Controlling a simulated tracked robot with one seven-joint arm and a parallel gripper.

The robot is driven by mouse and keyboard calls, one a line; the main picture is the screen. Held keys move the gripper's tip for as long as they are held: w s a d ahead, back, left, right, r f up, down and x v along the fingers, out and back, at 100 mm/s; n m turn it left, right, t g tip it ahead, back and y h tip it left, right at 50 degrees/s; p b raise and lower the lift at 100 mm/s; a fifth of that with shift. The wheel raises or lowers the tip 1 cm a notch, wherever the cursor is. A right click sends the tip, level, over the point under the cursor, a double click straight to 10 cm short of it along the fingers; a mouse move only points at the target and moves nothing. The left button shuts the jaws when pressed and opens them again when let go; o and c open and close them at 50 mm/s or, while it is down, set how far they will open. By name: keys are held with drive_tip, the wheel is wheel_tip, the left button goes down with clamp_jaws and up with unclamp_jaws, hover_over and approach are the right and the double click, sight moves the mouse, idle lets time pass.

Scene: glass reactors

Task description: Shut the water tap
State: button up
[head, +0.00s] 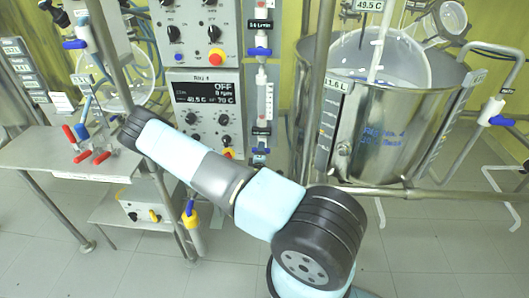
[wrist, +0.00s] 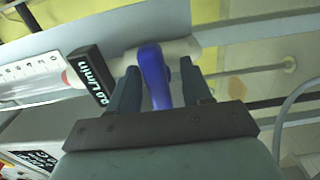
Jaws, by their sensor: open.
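In the wrist view a blue tap handle (wrist: 153,75) stands between the two fingers of my gripper (wrist: 158,72). The fingers are apart, one on each side of the handle, and I see gaps beside it. The handle sits on a pale pipe (wrist: 180,50) and points across it, towards my gripper. A black label (wrist: 92,78) ending in "l/min" is beside it, on a clear scaled tube (wrist: 35,75). In the head view my gripper is hidden beyond my arm. Blue-handled taps show there on the flow-meter column, upper (head: 260,51) and lower (head: 260,150). I cannot tell which tap my gripper is at.
A large steel vessel (head: 390,130) stands at the right, with a metal rail in front. A control box (head: 208,110) reading "OFF" is behind my arm. A side bench (head: 65,160) with red and blue valves is at the left. The tiled floor (head: 130,265) at the front left is clear.

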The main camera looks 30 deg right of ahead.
drive_tip(key=v, duration=1.3)
drive_tip(key=shift+s+a, duration=0.25)
drive_tip(key=shift+s, duration=0.05)
drive_tip(key=w+a+r+m+g+y, duration=0.55)
drive_tip(key=a+r+m+g, duration=0.3)
drive_tip(key=m, duration=0.25)
drive_tip(key=s+a+r+y, duration=0.1)
drive_tip(key=a+r+y, duration=0.15)
drive_tip(key=r, duration=0.55)
drive_tip(key=a+r+y, duration=0.1)
drive_tip(key=a+r, duration=0.2)
drive_tip(key=r, duration=0.5)
drive_tip(key=s+r+y, duration=0.2)
drive_tip(key=s+r, duration=0.9)
drive_tip(key=r, duration=0.5)
drive_tip(key=s+d+r, duration=0.1)
drive_tip(key=s+r, duration=0.3)
drive_tip(key=s, duration=0.4)
drive_tip(key=s+d+r+h, duration=0.1)
drive_tip(key=s+r, duration=0.3)
drive_tip(key=s, duration=0.4)
drive_tip(key=shift+r+g, duration=0.15)
drive_tip(key=shift+g, duration=0.3)
